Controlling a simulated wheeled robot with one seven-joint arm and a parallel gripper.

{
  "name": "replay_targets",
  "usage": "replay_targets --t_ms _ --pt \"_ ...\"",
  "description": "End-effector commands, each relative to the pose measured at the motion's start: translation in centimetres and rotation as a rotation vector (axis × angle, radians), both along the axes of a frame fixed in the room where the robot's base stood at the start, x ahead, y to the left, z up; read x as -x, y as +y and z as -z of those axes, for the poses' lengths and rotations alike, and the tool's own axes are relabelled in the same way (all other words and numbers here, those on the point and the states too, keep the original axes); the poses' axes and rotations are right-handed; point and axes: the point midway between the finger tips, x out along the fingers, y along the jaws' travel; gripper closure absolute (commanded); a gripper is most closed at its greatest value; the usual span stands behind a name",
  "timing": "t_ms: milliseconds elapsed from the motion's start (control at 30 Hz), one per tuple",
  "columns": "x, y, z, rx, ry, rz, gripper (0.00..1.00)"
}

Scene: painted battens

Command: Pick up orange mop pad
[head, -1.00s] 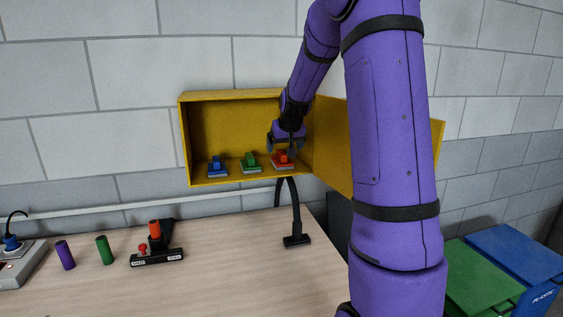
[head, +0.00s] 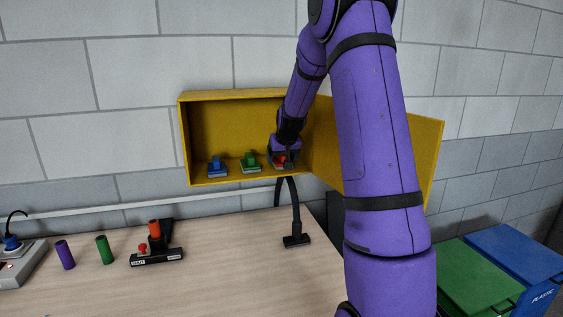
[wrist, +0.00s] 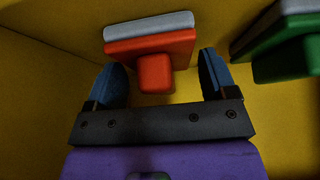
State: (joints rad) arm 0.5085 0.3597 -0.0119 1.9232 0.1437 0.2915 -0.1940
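The orange mop pad (head: 280,161) sits at the right end of the yellow wall cabinet's floor, partly hidden behind my gripper in the head view. In the wrist view the orange mop pad (wrist: 150,46) shows an orange block with a knob on a pale grey pad. My gripper (head: 284,157) is inside the cabinet at the pad. In the wrist view my gripper (wrist: 161,62) has its two blue-grey fingers apart, one to each side of the orange knob. I see gaps between the knob and both fingers.
A green mop pad (head: 250,163) stands just left of the orange one, with a blue one (head: 217,168) beyond. The cabinet (head: 183,140) has side walls, and its open door (head: 425,160) stands close to my arm. The table (head: 220,270) is below.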

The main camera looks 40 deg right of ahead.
Motion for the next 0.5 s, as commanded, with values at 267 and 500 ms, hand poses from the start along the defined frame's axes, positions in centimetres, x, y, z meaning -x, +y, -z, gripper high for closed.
replay_targets --t_ms 267,500 --pt "0.02 0.01 -0.01 0.0 0.0 0.0 0.6" --pt "0.01 0.01 -0.24 0.0 0.0 0.0 0.6"
